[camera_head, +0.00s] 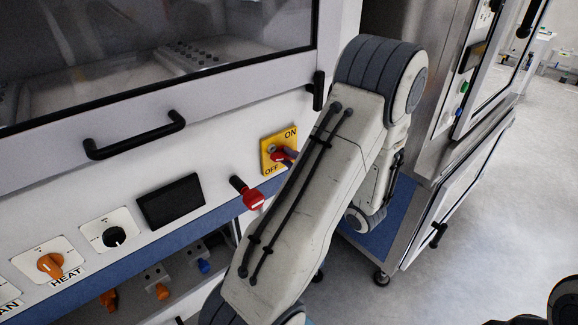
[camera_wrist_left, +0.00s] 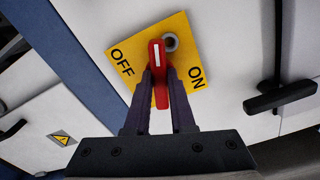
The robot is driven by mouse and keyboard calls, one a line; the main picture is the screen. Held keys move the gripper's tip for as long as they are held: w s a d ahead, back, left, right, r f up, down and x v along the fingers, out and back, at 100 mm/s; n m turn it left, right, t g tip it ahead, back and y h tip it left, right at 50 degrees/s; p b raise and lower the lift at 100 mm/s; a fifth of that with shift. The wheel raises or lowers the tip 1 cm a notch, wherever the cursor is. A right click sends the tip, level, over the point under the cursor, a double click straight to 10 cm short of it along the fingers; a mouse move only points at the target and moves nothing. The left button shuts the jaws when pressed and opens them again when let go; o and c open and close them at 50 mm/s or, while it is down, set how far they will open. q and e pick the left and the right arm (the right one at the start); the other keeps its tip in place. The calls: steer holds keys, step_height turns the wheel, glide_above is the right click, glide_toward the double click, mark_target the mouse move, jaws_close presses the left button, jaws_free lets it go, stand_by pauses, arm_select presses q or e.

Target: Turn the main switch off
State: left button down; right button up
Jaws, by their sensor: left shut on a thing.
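The main switch is a yellow plate (camera_head: 267,143) marked ON at its upper right and OFF at its lower left, on the white machine front. It also shows in the left wrist view (camera_wrist_left: 196,48). Its red handle (camera_wrist_left: 157,58) has a white line and stands between the two words in that view; I cannot tell exactly which position it is in. My left gripper (camera_wrist_left: 160,88) is shut on the red handle, with one dark finger on each side. In the head view my left arm hides most of this gripper.
A red knob (camera_head: 252,199) on a black stem sticks out left of my arm. A black door handle (camera_head: 135,135) is above. Open floor lies at right.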

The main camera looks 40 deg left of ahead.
arm_select(q)
steer(key=shift+f+n+b, duration=0.2)
steer(key=shift+n+b, duration=1.5)
steer(key=shift+b, duration=0.6)
steer(key=c, duration=0.7)
jaws_free()
steer(key=shift+r, duration=0.2)
steer(key=d, duration=0.6)
steer(key=shift+s+b, duration=0.25)
steer(key=shift+b, duration=0.1)
